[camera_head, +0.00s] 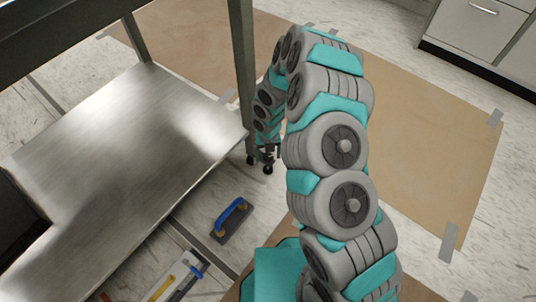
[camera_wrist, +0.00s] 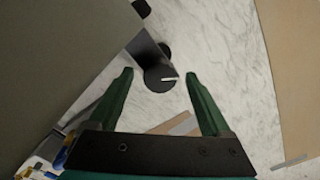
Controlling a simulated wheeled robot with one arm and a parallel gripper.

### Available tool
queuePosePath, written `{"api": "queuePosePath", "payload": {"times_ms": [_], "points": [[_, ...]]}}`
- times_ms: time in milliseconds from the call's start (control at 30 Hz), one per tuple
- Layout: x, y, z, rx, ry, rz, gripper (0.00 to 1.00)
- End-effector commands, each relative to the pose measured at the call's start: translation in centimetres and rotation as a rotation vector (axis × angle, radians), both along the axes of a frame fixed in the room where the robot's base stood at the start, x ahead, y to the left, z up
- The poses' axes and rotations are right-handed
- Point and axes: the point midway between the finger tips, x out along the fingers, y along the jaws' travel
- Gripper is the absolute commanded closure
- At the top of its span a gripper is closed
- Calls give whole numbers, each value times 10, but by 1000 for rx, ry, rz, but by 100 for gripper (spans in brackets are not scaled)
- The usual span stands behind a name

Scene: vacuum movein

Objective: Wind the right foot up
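A black round foot (camera_wrist: 158,79) with a pale slit at its edge shows in the wrist view. It is at the end of a dark leg section (camera_wrist: 146,51). My gripper (camera_wrist: 160,74) has two green fingers spread wide, one on each side of the foot in the picture. I see no finger touching it, and the depth between them is hard to judge. In the head view, my gripper (camera_head: 268,151) is at the bottom of a metal table leg (camera_head: 243,65), mostly hidden by my arm. Small dark round parts show there, too small to tell apart.
A steel lower shelf (camera_head: 130,130) fills the left of the head view. A blue-handled float (camera_head: 231,218) and other tools (camera_head: 177,280) lie on the pale floor. Taped brown sheets (camera_head: 430,140) cover the floor at right. Grey cabinets (camera_head: 485,30) stand at the back right.

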Motion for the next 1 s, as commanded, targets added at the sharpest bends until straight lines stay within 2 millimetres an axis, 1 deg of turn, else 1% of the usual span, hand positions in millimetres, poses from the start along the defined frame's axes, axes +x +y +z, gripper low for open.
{"api": "queuePosePath", "payload": {"times_ms": [267,433,567,800,900,1000], "points": [[0,0,0,0,0,0,16],[0,0,9,1,-1,-1,16],[0,1,22,2,-2,0,16],[0,1,58,1,-1,1,16],[0,1,70,1,-2,1,16],[0,0,77,1,-1,1,16]]}}
